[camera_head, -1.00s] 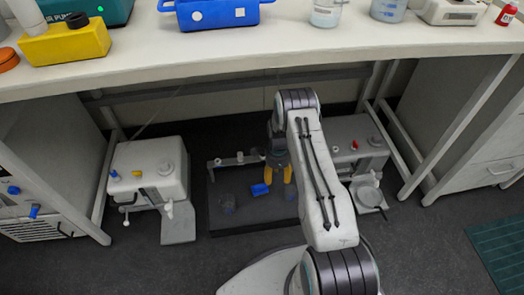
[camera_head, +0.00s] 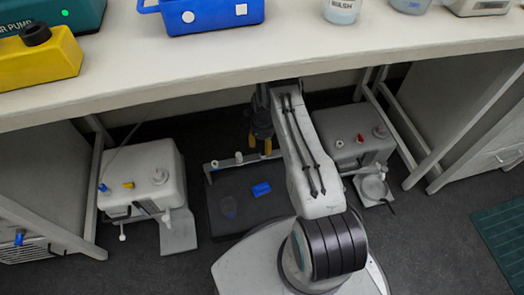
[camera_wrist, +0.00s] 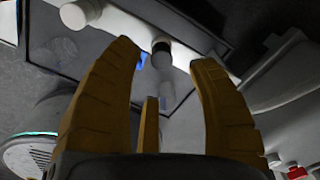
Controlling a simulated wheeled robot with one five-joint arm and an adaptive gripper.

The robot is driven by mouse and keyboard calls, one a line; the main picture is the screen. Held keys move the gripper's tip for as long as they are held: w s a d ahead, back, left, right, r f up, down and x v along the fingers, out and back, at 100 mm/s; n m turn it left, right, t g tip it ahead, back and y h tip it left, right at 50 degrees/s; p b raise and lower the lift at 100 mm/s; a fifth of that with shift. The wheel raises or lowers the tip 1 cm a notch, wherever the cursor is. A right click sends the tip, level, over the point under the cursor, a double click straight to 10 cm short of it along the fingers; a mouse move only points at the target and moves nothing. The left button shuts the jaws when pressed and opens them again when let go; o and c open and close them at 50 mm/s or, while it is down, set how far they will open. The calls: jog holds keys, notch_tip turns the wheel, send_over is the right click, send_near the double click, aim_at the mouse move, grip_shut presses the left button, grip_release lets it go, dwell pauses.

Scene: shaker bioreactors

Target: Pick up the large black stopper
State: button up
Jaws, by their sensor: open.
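My gripper (camera_head: 261,143) hangs below the bench edge, near the rail at the back of the dark platform, its yellow fingers pointing down. In the wrist view the fingers (camera_wrist: 165,57) are spread and nothing is between them. A black cap-like piece (camera_head: 35,34) sits on top of a yellow container on the bench, far from my gripper.
The dark platform (camera_head: 225,190) carries a blue block (camera_head: 261,189) and a faint clear vessel (camera_head: 228,208). A white machine (camera_head: 141,178) stands left and a grey one (camera_head: 355,147) right. The bench top (camera_head: 300,45) overhangs; the yellow container (camera_head: 40,65) and blue basket (camera_head: 210,16) stand on it.

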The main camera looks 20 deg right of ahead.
aim_at(263, 150)
jog(key=shift+f+b, duration=1.1)
jog(key=shift+f, duration=1.5)
jog(key=shift+o, duration=0.2)
grip_shut()
